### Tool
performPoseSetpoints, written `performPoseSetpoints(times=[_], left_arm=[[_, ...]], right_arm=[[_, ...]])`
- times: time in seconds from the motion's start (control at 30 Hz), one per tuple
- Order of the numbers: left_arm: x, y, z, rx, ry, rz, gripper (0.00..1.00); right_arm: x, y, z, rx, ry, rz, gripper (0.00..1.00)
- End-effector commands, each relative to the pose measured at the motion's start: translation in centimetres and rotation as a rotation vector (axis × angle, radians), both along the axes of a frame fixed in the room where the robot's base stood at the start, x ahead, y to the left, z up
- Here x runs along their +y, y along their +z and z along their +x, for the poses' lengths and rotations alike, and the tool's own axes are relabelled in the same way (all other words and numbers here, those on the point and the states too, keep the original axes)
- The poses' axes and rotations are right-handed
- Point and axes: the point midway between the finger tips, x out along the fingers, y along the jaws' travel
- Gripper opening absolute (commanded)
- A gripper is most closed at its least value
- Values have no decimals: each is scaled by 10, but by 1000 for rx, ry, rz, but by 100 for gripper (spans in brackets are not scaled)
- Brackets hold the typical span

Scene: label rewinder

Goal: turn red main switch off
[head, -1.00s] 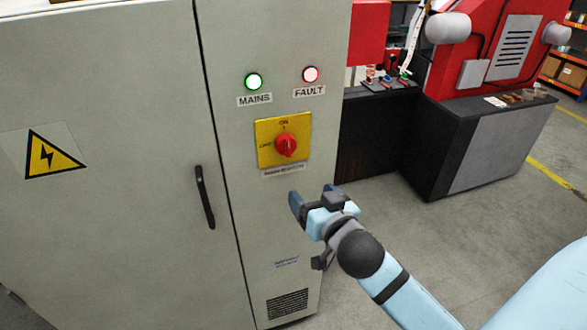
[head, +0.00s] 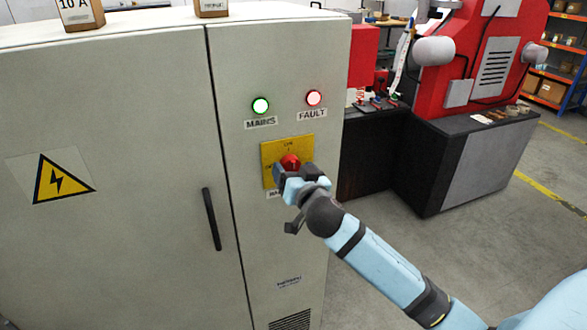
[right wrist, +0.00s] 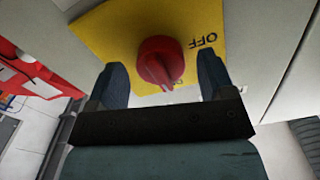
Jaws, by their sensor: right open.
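The red main switch (head: 291,161) is a round knob on a yellow plate (head: 306,146) on the grey cabinet's narrow right-hand panel. In the right wrist view the knob (right wrist: 158,60) shows large, with a pale mark at its lower edge near partly hidden lettering. The word OFF stands to its upper right on the yellow plate (right wrist: 110,28). My right gripper (head: 294,173) is in front of the switch and covers its lower part. Its open fingers (right wrist: 162,70) stand on either side of the knob; I cannot tell whether they touch it. My left gripper is not in view.
A black door handle (head: 212,219) juts out to the left. A red machine on a dark base (head: 440,160) stands at the right, with open floor before it.

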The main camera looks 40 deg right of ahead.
Motion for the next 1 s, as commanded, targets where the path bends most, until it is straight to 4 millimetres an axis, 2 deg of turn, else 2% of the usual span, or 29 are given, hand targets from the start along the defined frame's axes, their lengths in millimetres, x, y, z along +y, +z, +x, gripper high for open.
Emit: performPoseSetpoints(times=[0.33, 0.5, 0.57, 1.0], left_arm=[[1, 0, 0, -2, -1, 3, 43], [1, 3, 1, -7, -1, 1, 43], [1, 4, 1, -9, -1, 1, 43], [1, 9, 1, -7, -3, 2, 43]], right_arm=[[-1, 0, 4, 0, 0, 1, 75], [-1, 0, 4, 0, 0, 1, 36], [-1, 0, 4, 0, 0, 1, 26], [-1, 1, 4, 23, -2, -84, 26]])
